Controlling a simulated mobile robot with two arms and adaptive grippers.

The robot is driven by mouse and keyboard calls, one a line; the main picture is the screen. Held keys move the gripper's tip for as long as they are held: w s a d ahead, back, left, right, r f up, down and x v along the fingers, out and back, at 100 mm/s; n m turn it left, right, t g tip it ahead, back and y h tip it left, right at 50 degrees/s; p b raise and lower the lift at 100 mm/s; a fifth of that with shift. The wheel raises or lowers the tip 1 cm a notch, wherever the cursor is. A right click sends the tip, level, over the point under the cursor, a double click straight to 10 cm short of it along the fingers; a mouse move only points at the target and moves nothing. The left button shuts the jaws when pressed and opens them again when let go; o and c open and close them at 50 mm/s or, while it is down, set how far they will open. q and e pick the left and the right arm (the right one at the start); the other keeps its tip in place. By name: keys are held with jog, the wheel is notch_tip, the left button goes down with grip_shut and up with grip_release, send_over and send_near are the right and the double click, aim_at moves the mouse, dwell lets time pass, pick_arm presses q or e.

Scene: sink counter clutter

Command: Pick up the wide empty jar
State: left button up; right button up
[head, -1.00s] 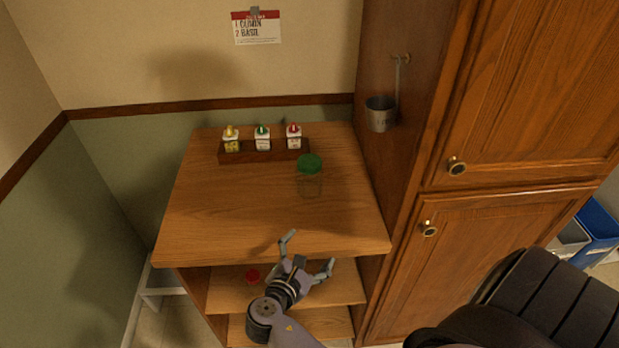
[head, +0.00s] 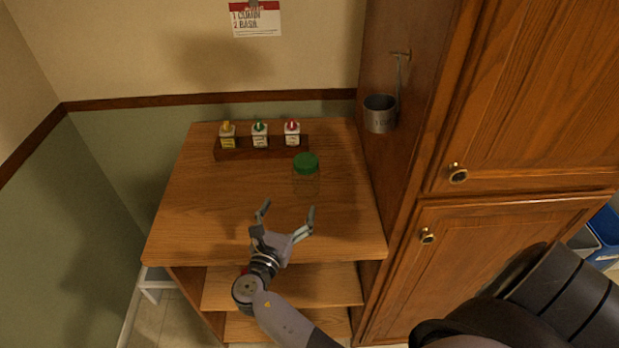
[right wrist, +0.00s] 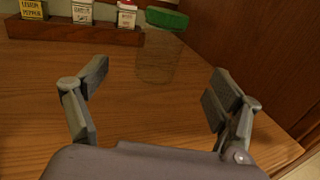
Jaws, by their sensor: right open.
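The wide empty jar (head: 306,182) is clear with a green lid (head: 306,162) and stands upright on the wooden counter top (head: 210,215). It also shows in the right wrist view (right wrist: 160,62), ahead of and between the fingers, its see-through body faint. My right gripper (head: 288,212) is open and empty above the front part of the counter, in front of the jar and apart from it. In the right wrist view its two fingers (right wrist: 160,90) are spread wide. My left gripper is not in view.
A wooden rack (head: 262,152) with several small spice bottles stands at the back, just left of the jar. A tall cabinet (head: 400,200) walls off the right side, with a metal cup (head: 380,115) hanging on it. The left counter is clear.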

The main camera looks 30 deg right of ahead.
aim_at(300, 183)
jog(key=b+x, duration=0.1)
jog(key=x, duration=0.4)
jog(key=shift+w, duration=0.25)
jog(key=x, duration=0.2)
jog(key=shift+w+d+f+b, duration=0.15)
jog(key=shift+w+d+b, duration=0.05)
jog(key=shift+d+b, duration=0.2)
jog(key=shift+w+d, duration=0.15)
jog(key=shift+d, duration=0.05)
jog(key=shift+w+d, duration=0.15)
jog(key=shift+d, duration=0.05)
jog(key=b+x, duration=0.2)
jog(key=x, duration=0.2)
jog(key=shift+w+d+f, duration=0.1)
jog(key=shift+d, duration=0.35)
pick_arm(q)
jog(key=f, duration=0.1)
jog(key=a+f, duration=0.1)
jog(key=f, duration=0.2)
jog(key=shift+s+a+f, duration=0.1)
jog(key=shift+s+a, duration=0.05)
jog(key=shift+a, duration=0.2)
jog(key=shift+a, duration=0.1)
pick_arm(e)
jog(key=shift+a, duration=0.1)
jog(key=shift+c, duration=0.2)
